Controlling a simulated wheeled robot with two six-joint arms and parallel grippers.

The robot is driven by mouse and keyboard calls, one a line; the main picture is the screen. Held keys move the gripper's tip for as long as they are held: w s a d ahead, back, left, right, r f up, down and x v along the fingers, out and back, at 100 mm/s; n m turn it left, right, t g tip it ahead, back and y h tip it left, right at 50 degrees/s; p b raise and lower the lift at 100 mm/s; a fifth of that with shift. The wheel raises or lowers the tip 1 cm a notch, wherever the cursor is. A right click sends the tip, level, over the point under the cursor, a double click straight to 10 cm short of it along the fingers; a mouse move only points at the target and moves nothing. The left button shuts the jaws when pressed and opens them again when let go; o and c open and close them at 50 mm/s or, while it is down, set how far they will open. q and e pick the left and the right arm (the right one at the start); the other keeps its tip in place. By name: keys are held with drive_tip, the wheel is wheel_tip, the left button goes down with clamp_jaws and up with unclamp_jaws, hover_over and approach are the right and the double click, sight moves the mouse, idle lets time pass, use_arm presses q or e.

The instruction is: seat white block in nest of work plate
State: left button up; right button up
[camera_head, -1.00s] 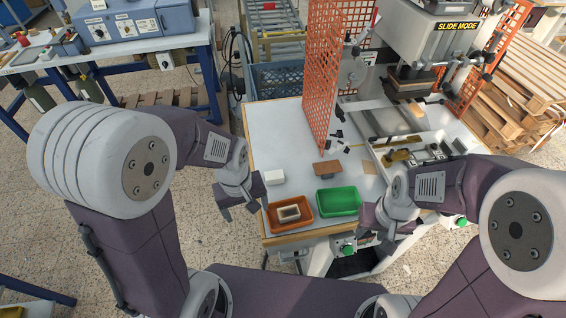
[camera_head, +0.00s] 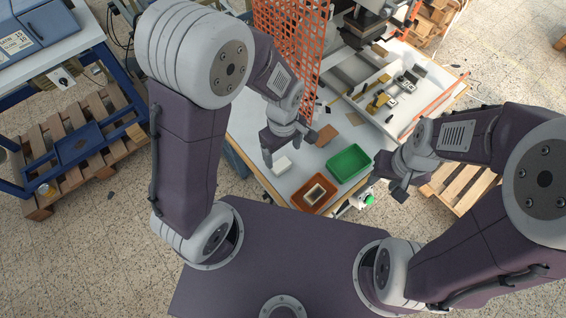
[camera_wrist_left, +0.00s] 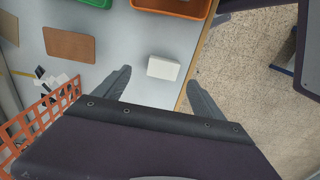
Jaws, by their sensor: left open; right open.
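The white block (camera_head: 282,165) lies on the pale table top near its left edge. My left gripper (camera_head: 287,148) is open and close to it. In the left wrist view the block (camera_wrist_left: 163,67) shows in the gap between the two open fingertips (camera_wrist_left: 160,76), with no visible contact. My right gripper (camera_head: 394,187) is open and empty, right of the green tray, by the table's front edge. I cannot clearly make out the work plate's nest; the press bed (camera_head: 386,112) with yellow clamps is at the table's right side.
An orange tray (camera_head: 301,205) holding a pale framed piece and a green tray (camera_head: 335,170) stand at the front. A flat brown piece (camera_head: 327,135) lies behind my left gripper. An orange mesh guard (camera_head: 283,45) stands behind. The table edge is close to the block.

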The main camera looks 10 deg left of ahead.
sight(281, 165)
use_arm(q)
drive_tip(key=shift+a+f, duration=0.1)
drive_tip(key=shift+f, duration=0.35)
drive_tip(key=shift+a+f, duration=0.15)
drive_tip(key=shift+a, duration=0.1)
drive_tip(key=f, duration=0.3)
drive_tip(key=f+p, duration=0.1)
drive_tip(key=shift+s+f, duration=0.25)
drive_tip(key=shift+f, duration=0.1)
drive_tip(key=shift+w+d+f, duration=0.1)
drive_tip(key=shift+d+f, duration=0.05)
drive_tip(key=shift+f, duration=0.05)
drive_tip(key=shift+a, duration=0.2)
drive_tip(key=c, duration=1.5)
drive_tip(key=shift+d, duration=0.1)
